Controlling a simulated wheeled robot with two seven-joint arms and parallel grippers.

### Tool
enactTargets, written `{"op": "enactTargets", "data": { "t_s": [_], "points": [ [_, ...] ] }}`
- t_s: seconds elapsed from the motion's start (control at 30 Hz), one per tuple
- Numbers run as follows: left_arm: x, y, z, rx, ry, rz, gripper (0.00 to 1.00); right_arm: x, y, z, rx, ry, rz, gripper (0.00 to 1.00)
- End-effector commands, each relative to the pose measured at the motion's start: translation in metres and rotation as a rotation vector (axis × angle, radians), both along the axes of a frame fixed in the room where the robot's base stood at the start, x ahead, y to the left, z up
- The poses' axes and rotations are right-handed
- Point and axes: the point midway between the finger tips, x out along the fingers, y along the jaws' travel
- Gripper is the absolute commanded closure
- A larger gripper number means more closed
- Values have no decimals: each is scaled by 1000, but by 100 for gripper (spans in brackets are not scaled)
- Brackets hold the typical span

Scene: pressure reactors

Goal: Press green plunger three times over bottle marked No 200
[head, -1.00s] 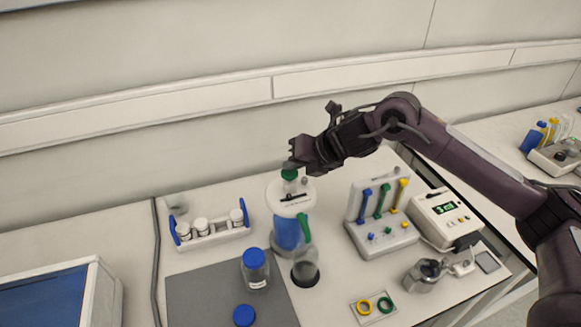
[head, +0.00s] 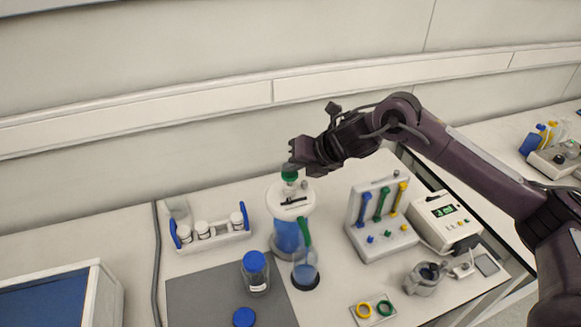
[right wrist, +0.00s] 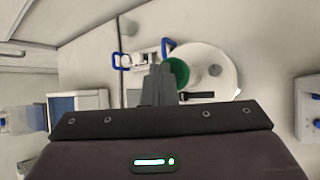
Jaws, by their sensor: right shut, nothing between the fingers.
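The green plunger (head: 289,176) is the round green knob on top of the dispenser (head: 288,232), which has a white head and a blue-filled body. My right gripper (head: 293,163) is shut and empty, with its fingertips just above the plunger; I cannot tell whether they touch. In the right wrist view the shut fingertips (right wrist: 161,72) overlap the left edge of the green plunger (right wrist: 179,74). The dispenser's green spout (head: 304,231) points down over an open clear bottle (head: 305,272) with pale blue liquid. No marking is readable on it. My left gripper is out of view.
A blue-capped bottle (head: 256,275) and a loose blue cap (head: 244,317) are left of the open bottle. A vial rack (head: 212,235) stands left of the dispenser. A tool stand (head: 380,215) and a digital device (head: 444,222) are on the right.

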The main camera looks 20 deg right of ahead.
Motion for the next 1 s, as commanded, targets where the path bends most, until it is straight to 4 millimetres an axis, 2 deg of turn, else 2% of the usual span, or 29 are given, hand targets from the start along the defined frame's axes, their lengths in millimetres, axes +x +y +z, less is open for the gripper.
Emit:
{"op": "enactTargets", "data": {
  "t_s": [0.1,0.47,1.0],
  "points": [
    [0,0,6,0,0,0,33,0,0,7,-1,1,0,100],
    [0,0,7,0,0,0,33,1,0,10,1,-2,-1,100],
    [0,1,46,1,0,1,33,1,0,62,0,-2,0,100]
  ]
}}
